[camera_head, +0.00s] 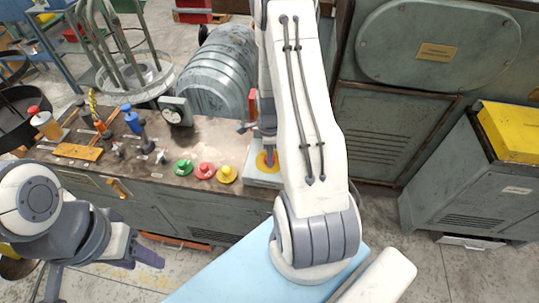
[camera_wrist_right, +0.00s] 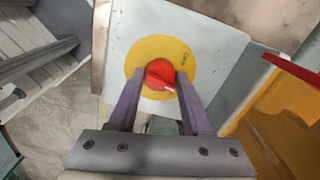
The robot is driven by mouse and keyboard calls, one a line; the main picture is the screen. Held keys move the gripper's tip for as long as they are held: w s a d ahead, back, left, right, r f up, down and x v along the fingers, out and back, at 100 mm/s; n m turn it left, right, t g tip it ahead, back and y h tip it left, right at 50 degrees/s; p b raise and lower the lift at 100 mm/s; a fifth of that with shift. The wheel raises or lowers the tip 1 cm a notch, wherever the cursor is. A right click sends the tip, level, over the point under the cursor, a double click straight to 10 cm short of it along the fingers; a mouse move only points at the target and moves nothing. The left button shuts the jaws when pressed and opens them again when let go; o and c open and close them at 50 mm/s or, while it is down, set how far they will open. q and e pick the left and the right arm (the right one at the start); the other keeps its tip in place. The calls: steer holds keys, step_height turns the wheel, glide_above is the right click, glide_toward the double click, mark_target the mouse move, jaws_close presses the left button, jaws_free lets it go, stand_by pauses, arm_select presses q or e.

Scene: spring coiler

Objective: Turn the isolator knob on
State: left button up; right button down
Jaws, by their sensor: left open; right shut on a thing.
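The isolator knob (camera_wrist_right: 160,76) is red and sits on a round yellow plate (camera_wrist_right: 136,58) on a pale grey box (camera_wrist_right: 209,33) in the right wrist view. My right gripper (camera_wrist_right: 158,82) has a finger on each side of the knob and is shut on it. A small white mark shows on the knob. In the head view the yellow plate (camera_head: 262,162) shows on the box at the bench's right end; my right gripper (camera_head: 268,156) covers the knob there. My left gripper (camera_head: 148,258) is open and empty, low at left in front of the bench.
Green (camera_head: 183,167), red (camera_head: 204,170) and yellow (camera_head: 226,174) buttons stand on the bench left of the box. A dial gauge (camera_head: 175,111), small levers and bottles stand further left. A yellow part with a red edge (camera_wrist_right: 292,72) is close at right in the wrist view.

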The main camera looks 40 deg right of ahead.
steer(key=m, duration=0.7)
stand_by(0.6)
steer(key=shift+c, duration=1.7)
jaws_free()
step_height(320, 180, up, 11)
steer(key=b, duration=0.1)
steer(key=shift+f, duration=0.2)
